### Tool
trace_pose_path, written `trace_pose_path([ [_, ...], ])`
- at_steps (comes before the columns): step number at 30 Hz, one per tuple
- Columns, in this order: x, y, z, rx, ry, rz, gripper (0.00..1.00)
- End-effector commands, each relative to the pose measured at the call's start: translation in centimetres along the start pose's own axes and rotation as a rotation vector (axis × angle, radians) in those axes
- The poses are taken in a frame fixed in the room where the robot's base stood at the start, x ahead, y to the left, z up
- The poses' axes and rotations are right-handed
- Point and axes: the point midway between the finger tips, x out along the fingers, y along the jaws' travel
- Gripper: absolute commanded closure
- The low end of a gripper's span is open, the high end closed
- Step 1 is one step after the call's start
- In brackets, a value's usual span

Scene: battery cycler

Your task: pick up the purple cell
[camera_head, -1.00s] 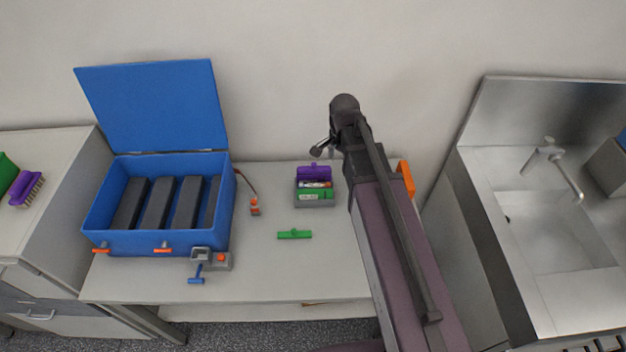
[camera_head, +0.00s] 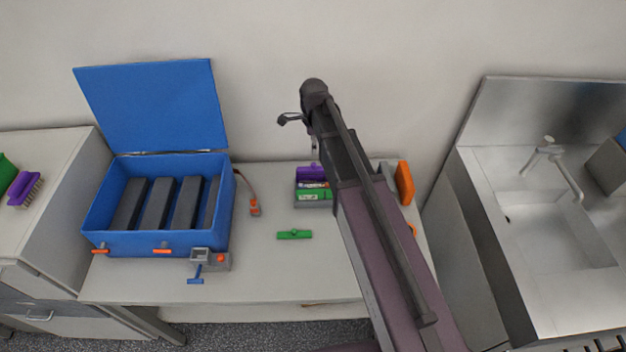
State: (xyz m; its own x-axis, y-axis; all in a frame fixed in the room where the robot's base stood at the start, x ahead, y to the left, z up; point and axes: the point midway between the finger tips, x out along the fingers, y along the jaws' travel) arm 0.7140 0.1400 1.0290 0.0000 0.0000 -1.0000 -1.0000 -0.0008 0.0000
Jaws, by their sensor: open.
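The purple cell (camera_head: 308,173) lies at the back of a small grey tray (camera_head: 312,205) on the table. A green cell (camera_head: 312,194) lies at the front of the tray, with a pale, multicoloured cell (camera_head: 311,185) between them. My arm partly hides the tray's right side. My gripper (camera_head: 291,120) is small and dark in the head view, open, at the end of my arm. It appears above and slightly left of the purple cell, apart from it. Its fingers are too small to see clearly.
A blue open-lidded box (camera_head: 130,243) with dark slabs stands left. A grey device with a blue lever (camera_head: 217,260), a green bar (camera_head: 294,234) and an orange-tipped lead (camera_head: 255,208) lie nearby. An orange object (camera_head: 405,182) stands right, before the sink (camera_head: 555,230).

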Motion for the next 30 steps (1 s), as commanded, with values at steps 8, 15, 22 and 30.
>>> trace_pose_path([
  [8,0.6,0.0,0.0,-0.002,0.0,0.0,0.2],
  [15,2.4,0.0,0.1,-0.002,0.0,0.0,0.2],
  [22,4.1,0.0,0.1,-0.003,0.0,0.0,0.2],
  [30,6.1,0.0,0.1,-0.003,0.0,0.0,0.2],
])
